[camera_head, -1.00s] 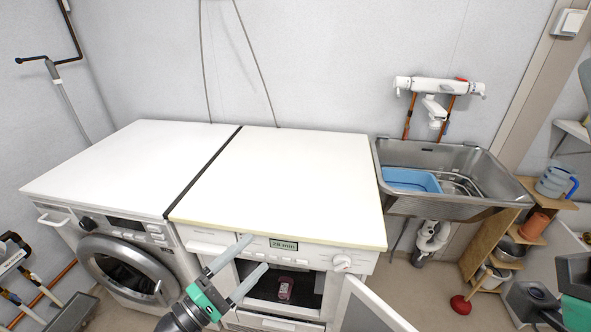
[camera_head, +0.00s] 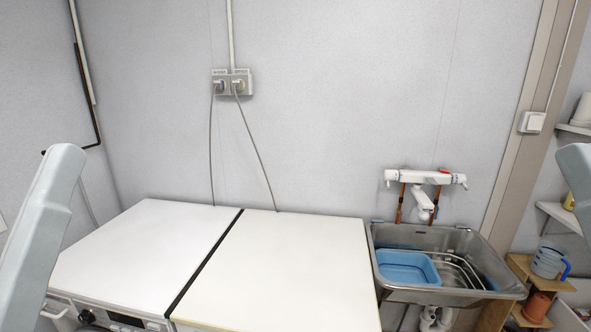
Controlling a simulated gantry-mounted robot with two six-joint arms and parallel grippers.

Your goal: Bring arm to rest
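Neither gripper shows in the head view. A pale grey link of my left arm stands at the left edge, and a pale grey link of my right arm shows at the right edge. Whether the grippers are open or shut is hidden. The washing machine (camera_head: 145,248) and the dryer (camera_head: 278,262) stand side by side, and their white tops are bare. The fronts of both machines are mostly below the picture.
A steel sink (camera_head: 480,250) stands to the right of the machines, with a blue basin (camera_head: 405,268) in it. A white tap (camera_head: 425,180) is above it. A wooden shelf (camera_head: 540,268) holds a jug (camera_head: 547,262) and an orange pot (camera_head: 537,307). Wall sockets (camera_head: 232,83) hold two plugs.

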